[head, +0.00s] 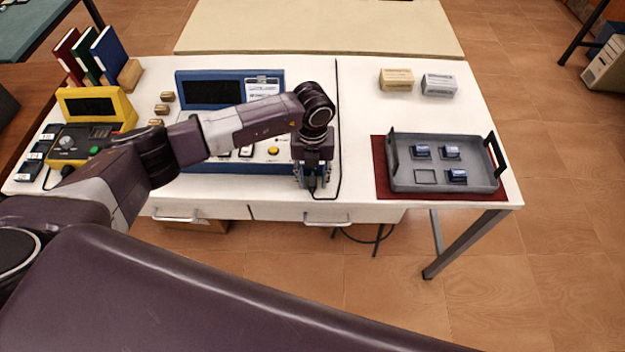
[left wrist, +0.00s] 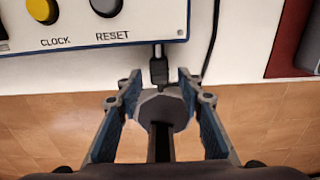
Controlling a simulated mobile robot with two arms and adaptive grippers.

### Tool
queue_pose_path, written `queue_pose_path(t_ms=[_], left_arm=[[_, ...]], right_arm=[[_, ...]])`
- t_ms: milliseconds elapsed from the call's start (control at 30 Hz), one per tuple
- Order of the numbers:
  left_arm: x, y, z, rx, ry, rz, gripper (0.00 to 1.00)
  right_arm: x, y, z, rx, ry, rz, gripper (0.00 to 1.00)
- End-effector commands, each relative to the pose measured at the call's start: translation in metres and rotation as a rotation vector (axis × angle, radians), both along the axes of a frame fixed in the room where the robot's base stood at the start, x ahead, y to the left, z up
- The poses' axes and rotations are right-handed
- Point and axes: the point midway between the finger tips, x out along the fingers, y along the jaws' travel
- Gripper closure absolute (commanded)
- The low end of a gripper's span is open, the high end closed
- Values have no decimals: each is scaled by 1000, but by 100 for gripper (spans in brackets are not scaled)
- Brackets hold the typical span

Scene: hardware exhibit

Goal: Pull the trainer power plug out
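The blue-framed trainer (head: 181,92) stands at the middle of the white table, its front under my left arm. In the left wrist view its panel (left wrist: 85,36) shows the CLOCK and RESET buttons. The black power plug (left wrist: 158,70) meets the panel's front edge. My left gripper (head: 312,184) is over the table's front edge. In the left wrist view the left gripper (left wrist: 160,90) has its fingers spread to either side of a grey faceted piece (left wrist: 163,108), with gaps on both sides. I cannot tell whether that piece belongs to the plug. My right gripper is out of view.
A black cable (head: 338,110) runs across the table right of the trainer. A grey tray (head: 440,184) with small blue parts sits on a red mat (head: 380,165). Two small boxes (head: 396,80) are behind it. A yellow instrument (head: 72,97) stands left.

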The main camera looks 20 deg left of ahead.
Motion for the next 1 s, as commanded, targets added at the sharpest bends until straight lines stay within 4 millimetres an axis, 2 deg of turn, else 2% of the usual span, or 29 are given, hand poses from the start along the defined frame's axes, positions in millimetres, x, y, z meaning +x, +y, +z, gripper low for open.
queue_pose_path(t_ms=[300,500,700,1000], left_arm=[[1,0,67,-1,-4,0,65],[0,-1,98,-1,-1,0,65],[-1,-1,109,0,0,-1,65],[-1,-1,109,1,1,0,65]], right_arm=[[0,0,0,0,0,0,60],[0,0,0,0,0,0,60],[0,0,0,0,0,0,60],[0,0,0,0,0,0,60]])
